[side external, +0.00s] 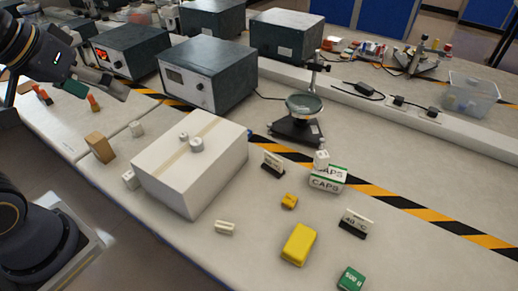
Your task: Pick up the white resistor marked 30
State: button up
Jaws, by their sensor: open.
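Several small white pieces are in view, and any marking 30 is too small to read, so I cannot tell which is the resistor. A white oblong block (225,227) with faint dark print lies on the bench in front of the large white box. Two small round white pieces sit on that box, one at the back (184,136) and one nearer (196,144). A white cube (322,157) with dark marks sits on the CAPS box. My gripper (100,87) is at the upper left, open, above the bench and well apart from these pieces.
The large white box (190,175) stands mid-bench. Around it are a tan block (100,147), the CAPS box (328,180), a yellow block (299,245), a green block (351,279) and a small sign (355,222). Instruments (207,75) and a magnifier stand (300,120) are behind.

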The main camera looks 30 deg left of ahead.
jog(key=s+f+m+g, duration=0.1)
jog(key=s+f+m, duration=0.1)
jog(key=m, duration=0.1)
jog(key=shift+s+f, duration=0.15)
jog(key=c, duration=0.7)
